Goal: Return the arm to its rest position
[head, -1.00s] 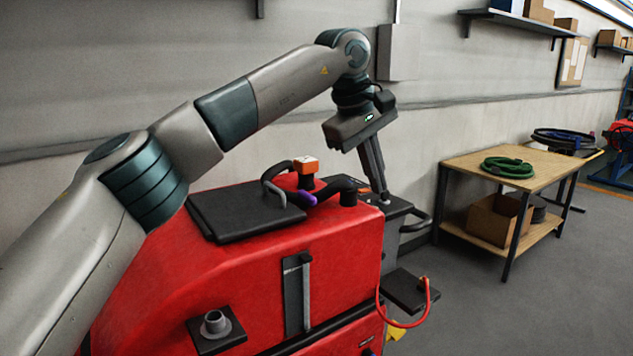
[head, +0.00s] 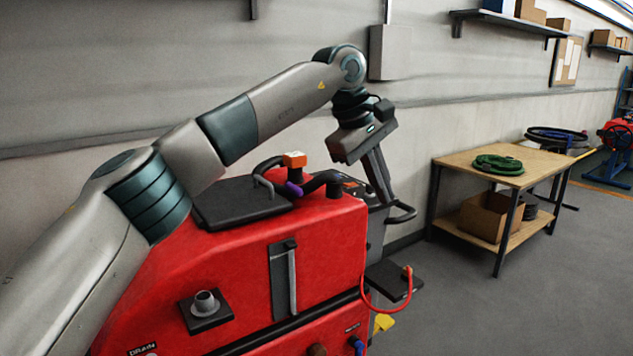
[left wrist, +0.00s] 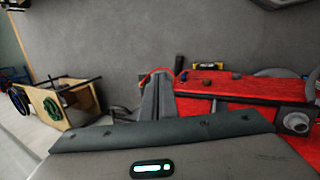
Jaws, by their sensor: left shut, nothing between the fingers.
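My left arm comes in from the left of the head view and reaches over the red scrubber machine (head: 235,250). I cannot tell whether the fingertips touch anything. My right gripper is not in view.
The machine's top carries a black lid (head: 240,204), a dark hose and an orange-capped part (head: 294,159). A red hose (head: 375,307) loops at its right side. A wooden table (head: 455,164) with a coiled green hose (head: 497,164) stands right. Open floor lies between.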

